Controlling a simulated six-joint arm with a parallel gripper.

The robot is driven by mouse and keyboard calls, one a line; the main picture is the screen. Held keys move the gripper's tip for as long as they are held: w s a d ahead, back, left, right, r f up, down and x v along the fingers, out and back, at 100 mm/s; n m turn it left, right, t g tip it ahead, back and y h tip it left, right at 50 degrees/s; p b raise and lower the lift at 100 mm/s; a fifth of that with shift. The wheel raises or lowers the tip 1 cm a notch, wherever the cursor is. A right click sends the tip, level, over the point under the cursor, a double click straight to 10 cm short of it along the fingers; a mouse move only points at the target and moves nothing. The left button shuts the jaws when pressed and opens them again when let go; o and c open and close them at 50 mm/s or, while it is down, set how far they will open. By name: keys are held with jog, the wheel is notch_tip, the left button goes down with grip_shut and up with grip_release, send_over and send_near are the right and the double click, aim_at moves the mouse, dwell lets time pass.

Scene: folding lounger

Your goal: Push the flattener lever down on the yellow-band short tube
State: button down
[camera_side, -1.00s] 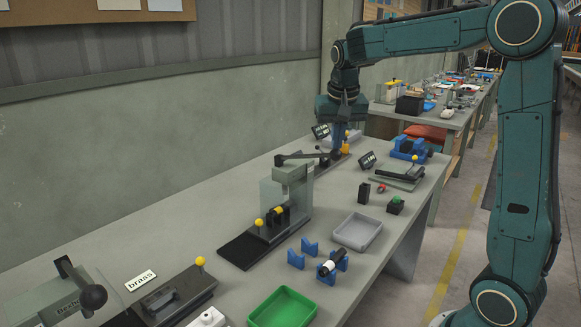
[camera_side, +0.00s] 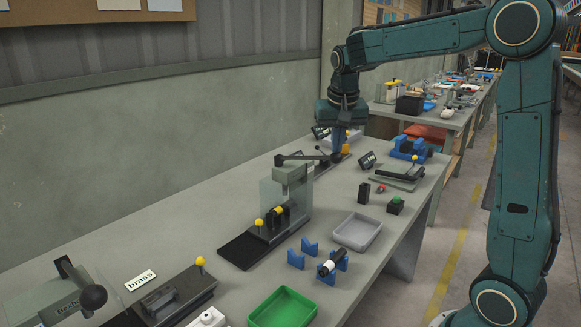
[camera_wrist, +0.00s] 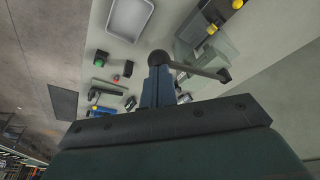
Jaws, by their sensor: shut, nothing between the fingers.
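The flattener (camera_side: 293,172) is a grey-green press with a clear guard, standing mid-table. Its dark lever (camera_side: 305,157) points right, roughly level, and ends in a black ball knob (camera_side: 337,158). My gripper (camera_side: 338,152) is shut and empty, pointing down with its tips at the knob; contact is not certain. In the wrist view, the knob (camera_wrist: 158,58) is at the tips of my gripper (camera_wrist: 158,70), and the lever (camera_wrist: 200,70) runs right. The yellow-band short tube (camera_side: 279,210) lies in the black holder under the press, partly hidden by the guard.
A yellow-knobbed slide (camera_side: 259,223) is before the press. A grey tray (camera_side: 358,231), green tray (camera_side: 282,308) and blue V-blocks (camera_side: 310,248) with a white-banded tube (camera_side: 328,267) are on the near side. A black display (camera_side: 367,160) stands right of my gripper.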

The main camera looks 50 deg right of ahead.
notch_tip(320, 180, down, 9)
jog(key=shift+s, duration=0.15)
dwell(2.4)
jog(key=shift+r, duration=0.2)
jog(key=shift+w+r, duration=0.2)
jog(key=shift+r, duration=4.7)
notch_tip(320, 180, up, 7)
